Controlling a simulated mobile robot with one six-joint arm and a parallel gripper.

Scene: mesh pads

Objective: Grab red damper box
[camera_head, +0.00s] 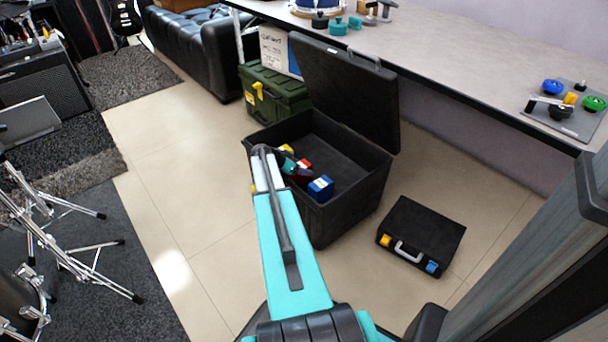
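A small red box (305,164) shows inside the open black crate (352,190), near its left side. It is partly hidden, and only a small patch of red is visible. A blue box (321,188) lies in front of it in the crate, and a yellow item (287,149) shows behind it to the left. My arm reaches up to the crate's left edge. My gripper (290,166) seems to be the small dark and teal part just beyond the arm's end, close to the red box. Its fingers are too small and hidden to read, and I cannot tell whether it touches the box.
The crate's raised lid (350,88) stands at its back. A black case (421,236) lies on the floor to the right, and a green toolbox (275,93) stands behind. A long table (450,62) runs along the wall. Tiled floor left of the crate is clear.

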